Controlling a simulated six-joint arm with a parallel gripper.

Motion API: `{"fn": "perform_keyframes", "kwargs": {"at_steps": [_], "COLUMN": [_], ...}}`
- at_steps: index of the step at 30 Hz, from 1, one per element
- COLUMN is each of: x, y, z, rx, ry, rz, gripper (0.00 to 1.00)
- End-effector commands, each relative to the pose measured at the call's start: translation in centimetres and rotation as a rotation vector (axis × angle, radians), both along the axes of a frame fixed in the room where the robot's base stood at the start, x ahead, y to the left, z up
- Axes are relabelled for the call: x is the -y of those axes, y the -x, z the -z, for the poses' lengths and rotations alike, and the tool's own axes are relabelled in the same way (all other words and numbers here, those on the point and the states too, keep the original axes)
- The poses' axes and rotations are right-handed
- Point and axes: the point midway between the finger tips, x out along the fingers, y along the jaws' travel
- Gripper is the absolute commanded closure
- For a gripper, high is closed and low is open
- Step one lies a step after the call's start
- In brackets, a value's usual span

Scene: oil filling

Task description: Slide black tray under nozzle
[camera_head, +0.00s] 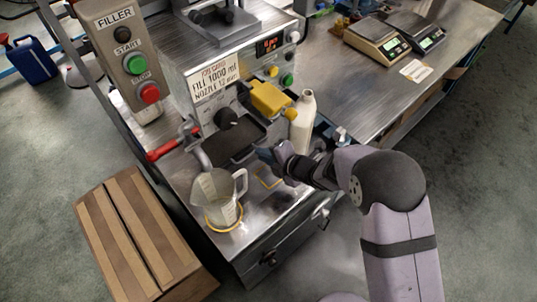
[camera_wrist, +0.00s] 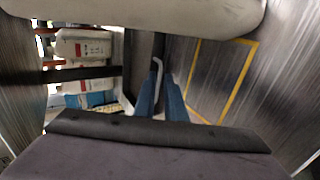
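The black tray (camera_head: 235,139) lies flat on the steel bench in front of the filler machine, in the head view. A curved grey spout (camera_head: 204,156) with a red lever is left of it. My gripper (camera_head: 264,156) is low over the bench, just right of the tray's front edge. In the wrist view its two blue fingers (camera_wrist: 160,92) are close together, with a narrow gap. A thin grey hooked piece (camera_wrist: 158,66) shows at their tips; I cannot tell whether they grip it. A dark strip beyond the tips may be part of the tray.
A clear jug (camera_head: 217,194) stands on a yellow ring left of my gripper. A white bottle (camera_head: 303,122) stands close behind my gripper. A yellow part (camera_head: 271,98) juts out above. A yellow outline (camera_wrist: 228,82) marks bare bench beside the fingers.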

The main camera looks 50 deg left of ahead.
Motion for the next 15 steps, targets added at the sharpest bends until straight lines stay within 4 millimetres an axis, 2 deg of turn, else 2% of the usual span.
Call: {"fn": "perform_keyframes", "kwargs": {"at_steps": [7,15], "x": [-2.3,-3.4], "y": [0.1,0.1], "z": [1.5,2.3], "rx": [-0.001,0.001], "ry": [0.0,0.0], "rz": [-0.001,0.001], "gripper": [0.89,0.89]}}
